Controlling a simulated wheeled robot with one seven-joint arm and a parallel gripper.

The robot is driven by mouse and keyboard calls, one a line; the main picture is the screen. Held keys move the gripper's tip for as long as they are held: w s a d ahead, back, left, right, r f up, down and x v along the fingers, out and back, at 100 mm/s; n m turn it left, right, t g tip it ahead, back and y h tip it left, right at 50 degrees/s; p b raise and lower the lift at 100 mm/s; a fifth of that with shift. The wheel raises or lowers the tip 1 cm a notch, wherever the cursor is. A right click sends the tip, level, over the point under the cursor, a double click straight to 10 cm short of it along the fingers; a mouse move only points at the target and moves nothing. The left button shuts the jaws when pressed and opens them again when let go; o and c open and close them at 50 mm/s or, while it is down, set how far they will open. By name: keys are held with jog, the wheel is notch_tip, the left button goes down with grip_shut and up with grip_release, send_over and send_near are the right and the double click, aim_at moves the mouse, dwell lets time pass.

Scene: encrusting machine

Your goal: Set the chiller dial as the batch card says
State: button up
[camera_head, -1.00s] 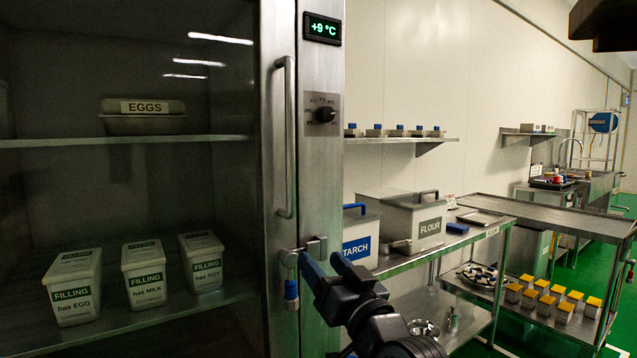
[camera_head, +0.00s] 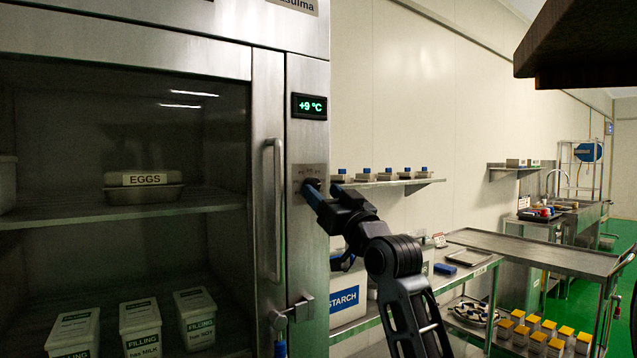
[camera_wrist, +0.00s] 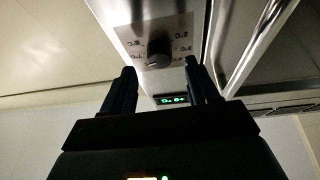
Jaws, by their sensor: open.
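The chiller dial is a round dark knob (camera_wrist: 158,54) on a grey plate with number marks around it. In the head view this plate (camera_head: 299,172) is on the chiller's steel post, below a green display (camera_head: 309,106) reading +9 °C. My gripper (camera_head: 314,190) is at the dial and hides most of it. In the wrist view my gripper (camera_wrist: 163,75) is open, with the knob just beyond and between its fingertips. Contact cannot be told. The knob's setting is too blurred to read. I cannot make out a readable batch card.
The glass chiller door has a vertical handle (camera_head: 274,210) and a latch (camera_head: 290,314) close to my arm. Eggs (camera_head: 144,188) and filling tubs (camera_head: 140,328) stand inside. A shelf of blue-capped containers (camera_head: 385,183) and a starch bin (camera_head: 347,300) are to the right. A dark overhang fills the top right.

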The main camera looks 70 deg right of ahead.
aim_at(313, 185)
jog(key=shift+p+x, duration=0.35)
jog(key=shift+x, duration=1.05)
jog(key=c, duration=1)
jog(key=shift+f+b, duration=0.15)
jog(key=shift+b, duration=0.4)
